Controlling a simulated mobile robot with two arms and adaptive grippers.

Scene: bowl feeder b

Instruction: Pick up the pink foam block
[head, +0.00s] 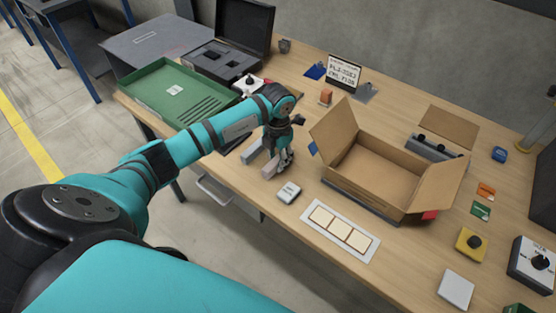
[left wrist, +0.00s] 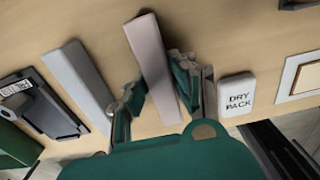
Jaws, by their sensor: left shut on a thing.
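The pink foam block (left wrist: 147,42) is a long pale-pink bar between the fingers of my left gripper (left wrist: 157,85) in the left wrist view. The gripper is shut on it, and its lower part is partly hidden by the fingers. In the head view the block (head: 269,170) shows as a small pale end beside my left gripper (head: 281,160), low over the table near its front edge. I cannot tell whether the block touches the table. My right gripper is not in view.
A grey bar (left wrist: 76,80) lies left of the block, and a white DRY PACK packet (left wrist: 237,94) lies right. An open cardboard box (head: 375,167) stands to the right. A green tray (head: 150,97) and open black case (head: 221,62) are at the left.

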